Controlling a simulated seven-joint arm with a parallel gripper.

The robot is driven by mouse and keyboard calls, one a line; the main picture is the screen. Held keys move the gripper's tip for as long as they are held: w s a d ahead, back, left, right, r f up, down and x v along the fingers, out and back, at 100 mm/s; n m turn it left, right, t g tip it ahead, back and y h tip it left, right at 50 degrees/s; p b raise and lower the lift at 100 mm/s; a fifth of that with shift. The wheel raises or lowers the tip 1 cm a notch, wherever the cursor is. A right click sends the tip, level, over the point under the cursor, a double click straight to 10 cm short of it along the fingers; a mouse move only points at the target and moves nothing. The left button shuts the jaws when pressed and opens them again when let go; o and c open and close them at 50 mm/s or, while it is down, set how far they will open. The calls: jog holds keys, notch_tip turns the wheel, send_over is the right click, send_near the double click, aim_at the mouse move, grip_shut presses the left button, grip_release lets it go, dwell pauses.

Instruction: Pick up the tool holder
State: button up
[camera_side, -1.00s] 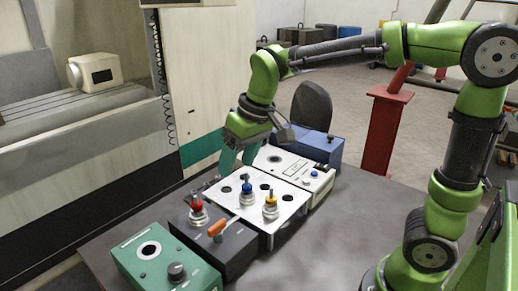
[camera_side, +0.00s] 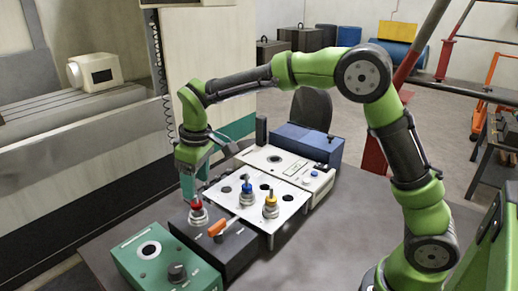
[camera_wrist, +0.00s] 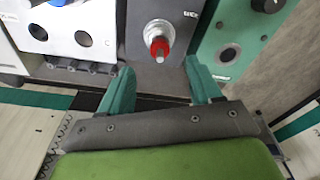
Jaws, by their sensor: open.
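A tool holder with a red top and a metal base (camera_side: 198,214) stands upright on the dark grey box. It also shows in the wrist view (camera_wrist: 158,42), just beyond my fingertips and lined up with the gap between them. My gripper (camera_side: 193,190) is close behind and above it in the side view. In the wrist view my gripper's (camera_wrist: 159,72) two green fingers are spread with nothing between them.
The dark grey box (camera_side: 232,250) carries an orange lever (camera_side: 217,228) beside the red holder. A green box (camera_side: 140,268) with a black knob stands in front. A white unit (camera_side: 295,165) and a blue box (camera_side: 308,143) stand behind. The table's right side (camera_side: 335,225) is clear.

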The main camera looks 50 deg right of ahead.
aim_at(195, 203)
jog(key=f, duration=0.5)
jog(key=w+f, duration=0.1)
jog(key=f, duration=0.1)
jog(key=shift+a+f, duration=0.2)
jog(key=shift+f, duration=0.15)
jog(key=shift+r, duration=0.1)
grip_shut()
